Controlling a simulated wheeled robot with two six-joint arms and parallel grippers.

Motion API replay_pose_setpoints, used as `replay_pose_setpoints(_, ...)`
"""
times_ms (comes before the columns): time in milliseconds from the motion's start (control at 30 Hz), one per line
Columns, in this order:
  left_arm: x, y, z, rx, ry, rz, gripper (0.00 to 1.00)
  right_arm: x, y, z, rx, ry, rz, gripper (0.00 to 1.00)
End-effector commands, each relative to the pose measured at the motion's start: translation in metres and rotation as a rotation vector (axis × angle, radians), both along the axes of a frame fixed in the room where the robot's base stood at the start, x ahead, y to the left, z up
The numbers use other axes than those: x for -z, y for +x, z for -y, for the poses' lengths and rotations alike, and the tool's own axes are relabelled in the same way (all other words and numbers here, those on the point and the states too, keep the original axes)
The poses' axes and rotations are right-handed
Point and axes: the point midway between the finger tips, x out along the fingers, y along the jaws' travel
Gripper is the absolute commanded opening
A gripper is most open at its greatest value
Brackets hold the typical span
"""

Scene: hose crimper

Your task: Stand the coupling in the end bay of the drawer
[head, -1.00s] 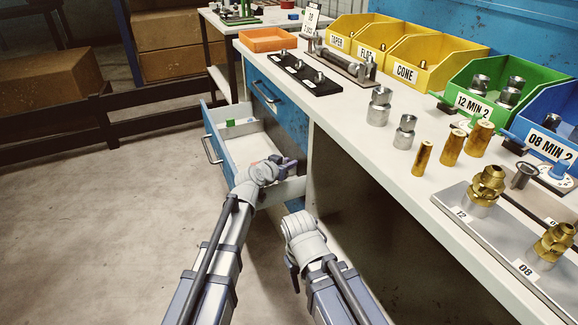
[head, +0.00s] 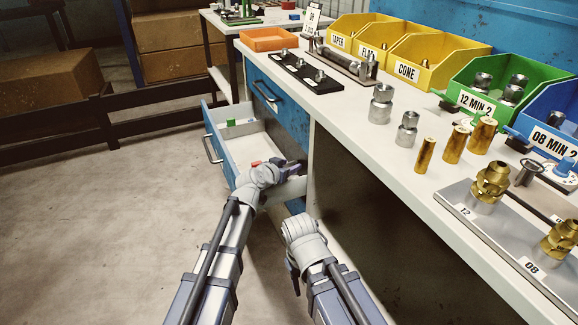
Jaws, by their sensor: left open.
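The drawer (head: 226,155) stands open at the left of the bench, with a white inside and a blue front. Its near end is partly hidden by my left gripper (head: 291,168), which is open over that end. I see no coupling between its fingers. Two silver metal fittings, a larger one (head: 381,104) and a smaller one (head: 407,129), stand upright on the bench; I cannot tell whether either is the coupling. My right gripper (head: 292,276) hangs low in front of the bench, its fingers mostly hidden behind its wrist.
A small green piece (head: 231,122) and a red piece (head: 255,163) show in the drawer. Brass sleeves (head: 454,145) and a grey plate (head: 490,225) with brass fittings are on the bench. Yellow bins (head: 421,57), a green bin (head: 490,100) and a blue bin (head: 550,125) line the back.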

Motion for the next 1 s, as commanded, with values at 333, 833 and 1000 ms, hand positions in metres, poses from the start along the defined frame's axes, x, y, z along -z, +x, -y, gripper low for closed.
replay_pose_setpoints(333, -0.020, -0.009, -0.005, -0.001, 0.000, 0.000, 0.53, -0.020, 0.000, 0.000, 0.000, -0.001, -0.001, 0.53)
replay_pose_setpoints(833, -0.055, -0.087, -0.049, 0.000, -0.001, 0.000, 0.53, -0.055, 0.000, 0.001, 0.008, -0.007, 0.000, 0.53)
replay_pose_setpoints(1000, -0.058, -0.095, -0.055, -0.001, 0.000, 0.000, 0.53, -0.058, 0.000, 0.002, 0.009, -0.007, -0.001, 0.53)
